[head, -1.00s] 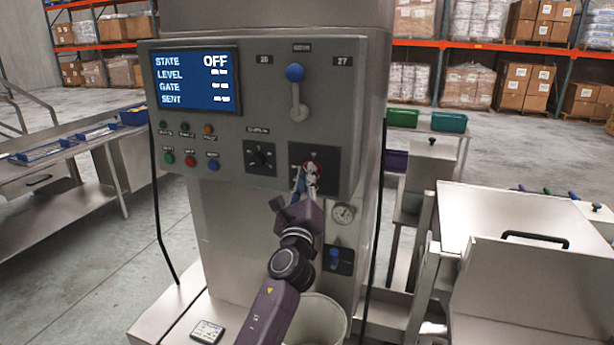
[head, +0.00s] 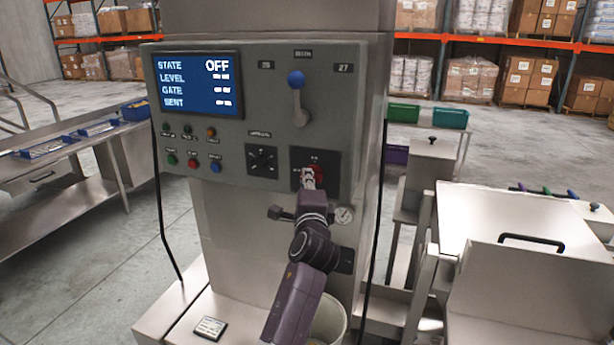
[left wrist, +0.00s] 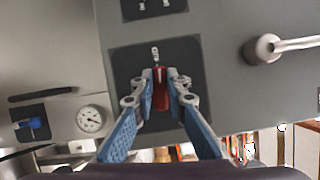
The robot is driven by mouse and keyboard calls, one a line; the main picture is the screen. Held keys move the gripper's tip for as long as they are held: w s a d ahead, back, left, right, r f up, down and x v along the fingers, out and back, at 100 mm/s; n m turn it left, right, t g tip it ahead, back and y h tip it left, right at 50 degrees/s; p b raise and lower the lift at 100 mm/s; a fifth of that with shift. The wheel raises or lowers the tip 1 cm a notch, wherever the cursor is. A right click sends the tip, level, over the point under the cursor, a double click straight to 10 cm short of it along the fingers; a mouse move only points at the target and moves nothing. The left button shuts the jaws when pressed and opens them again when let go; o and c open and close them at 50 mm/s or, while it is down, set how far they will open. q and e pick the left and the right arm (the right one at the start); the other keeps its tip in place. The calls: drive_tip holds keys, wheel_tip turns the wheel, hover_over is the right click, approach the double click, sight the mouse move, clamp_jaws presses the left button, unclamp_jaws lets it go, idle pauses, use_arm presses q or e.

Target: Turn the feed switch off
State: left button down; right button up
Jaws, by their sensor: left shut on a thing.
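The red switch handle (head: 318,171) sits on a dark square plate (head: 330,158) at the lower right of the grey control panel. My left gripper (head: 309,178) is at this handle and partly covers it. In the left wrist view the red handle (left wrist: 160,92) stands between the two blue-padded fingers, and the gripper (left wrist: 161,85) is shut on it. The plate's small label is too small to read. The screen (head: 199,85) shows STATE OFF. My right gripper is not in view.
A blue-knobbed lever (head: 298,95) is above the plate, and a black rotary knob (head: 262,159) is to its left. Several coloured buttons sit under the screen. A round gauge (head: 344,215) is just below the panel. A bucket (head: 333,318) stands beneath my arm.

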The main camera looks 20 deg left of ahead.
use_arm(q)
drive_tip(key=shift+f+n+p, duration=0.1)
drive_tip(key=shift+n+p, duration=0.2)
drive_tip(key=shift+n, duration=0.3)
drive_tip(key=shift+f+g, duration=0.1)
drive_tip(key=shift+g, duration=0.2)
